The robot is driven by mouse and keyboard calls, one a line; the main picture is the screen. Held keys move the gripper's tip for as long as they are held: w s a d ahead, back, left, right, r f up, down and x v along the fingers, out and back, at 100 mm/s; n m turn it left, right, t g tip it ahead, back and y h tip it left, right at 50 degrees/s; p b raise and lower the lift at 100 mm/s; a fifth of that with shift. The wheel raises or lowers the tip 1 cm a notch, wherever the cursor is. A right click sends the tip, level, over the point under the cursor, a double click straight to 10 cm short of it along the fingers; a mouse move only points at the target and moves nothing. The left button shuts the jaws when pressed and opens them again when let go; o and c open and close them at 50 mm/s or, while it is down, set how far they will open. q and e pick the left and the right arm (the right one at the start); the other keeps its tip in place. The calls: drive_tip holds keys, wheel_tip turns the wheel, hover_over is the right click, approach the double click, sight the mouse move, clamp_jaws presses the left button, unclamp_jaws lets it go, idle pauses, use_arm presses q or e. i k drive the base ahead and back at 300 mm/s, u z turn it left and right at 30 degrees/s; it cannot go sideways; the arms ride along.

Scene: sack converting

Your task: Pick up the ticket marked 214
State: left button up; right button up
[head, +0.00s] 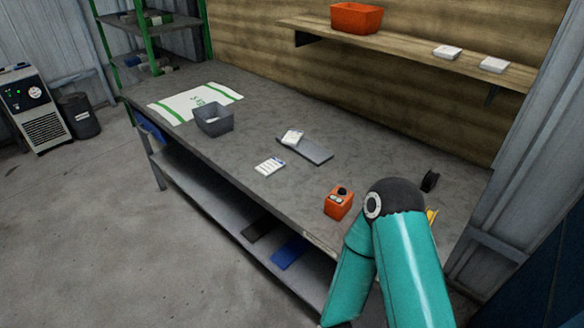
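A white ticket (269,165) with small print lies flat near the front edge of the grey workbench. A second white card or ticket (291,137) lies farther back, at the left end of a flat grey plate (315,152). The print on both is too small to read, so I cannot tell which is marked 214. One teal arm of mine is at the lower right, over the right end of the bench. Neither of my grippers shows in the head view.
An orange box with a black knob (338,202) stands near my arm. A wall shelf (405,50) carries an orange bin (356,17). The bench around the tickets is clear.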

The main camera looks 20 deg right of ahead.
sight(271, 167)
drive_tip(key=z, duration=0.05)
drive_tip(key=i, duration=0.85)
